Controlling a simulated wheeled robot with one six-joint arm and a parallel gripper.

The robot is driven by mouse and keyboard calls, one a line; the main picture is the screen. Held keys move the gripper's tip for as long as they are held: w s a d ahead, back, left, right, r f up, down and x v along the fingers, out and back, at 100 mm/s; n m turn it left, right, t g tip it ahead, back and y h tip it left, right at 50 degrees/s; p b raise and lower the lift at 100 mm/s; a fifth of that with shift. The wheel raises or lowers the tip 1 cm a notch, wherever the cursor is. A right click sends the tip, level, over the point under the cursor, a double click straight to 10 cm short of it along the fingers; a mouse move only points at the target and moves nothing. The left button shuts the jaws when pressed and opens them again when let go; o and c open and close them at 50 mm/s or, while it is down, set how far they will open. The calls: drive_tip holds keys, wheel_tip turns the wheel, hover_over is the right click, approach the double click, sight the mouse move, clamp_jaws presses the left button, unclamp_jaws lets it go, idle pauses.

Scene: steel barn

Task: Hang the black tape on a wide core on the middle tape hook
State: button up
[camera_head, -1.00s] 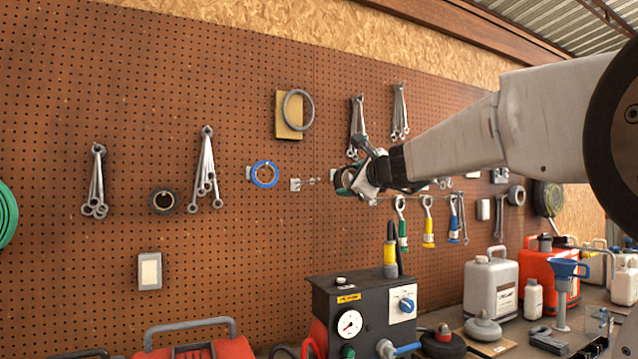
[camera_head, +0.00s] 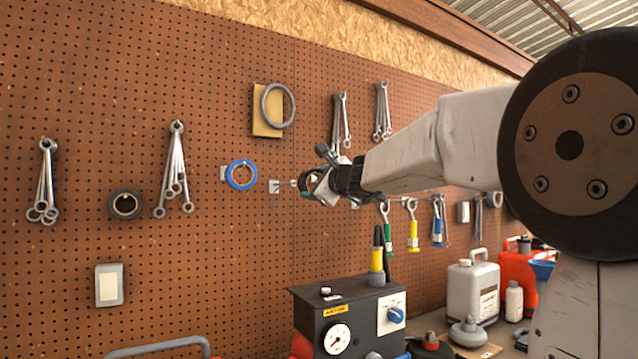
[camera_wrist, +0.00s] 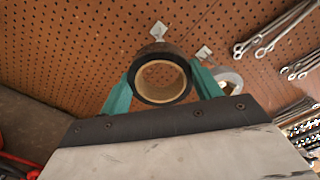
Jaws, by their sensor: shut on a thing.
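My gripper (camera_head: 316,184) is shut on a black tape roll with a wide tan core, which shows in the wrist view (camera_wrist: 162,50) between two green fingers. The tape's open hole faces the wrist camera, and pegboard shows through it. A bare metal hook on a small plate (camera_head: 274,187) stands just left of the held tape in the head view, its prong pointing at the tape. In the wrist view a hook plate (camera_wrist: 158,30) shows just above the tape. I cannot tell whether the prong tip is inside the core. A blue tape ring (camera_head: 230,178) hangs left of the bare hook.
Another black roll (camera_head: 126,216) and wrenches (camera_head: 174,165) hang further left on the pegboard. A grey ring (camera_head: 265,103) hangs above on a tan board. Coloured-handle tools (camera_head: 413,235) hang below right of my gripper. A gauge box (camera_head: 318,306) stands below.

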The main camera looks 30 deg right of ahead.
drive_tip(key=w+f, duration=0.1)
drive_tip(key=w, duration=0.7)
drive_tip(key=shift+w+f, duration=0.3)
drive_tip(key=shift+w, duration=0.1)
idle(0.5)
idle(0.6)
drive_tip(key=o, duration=1.1)
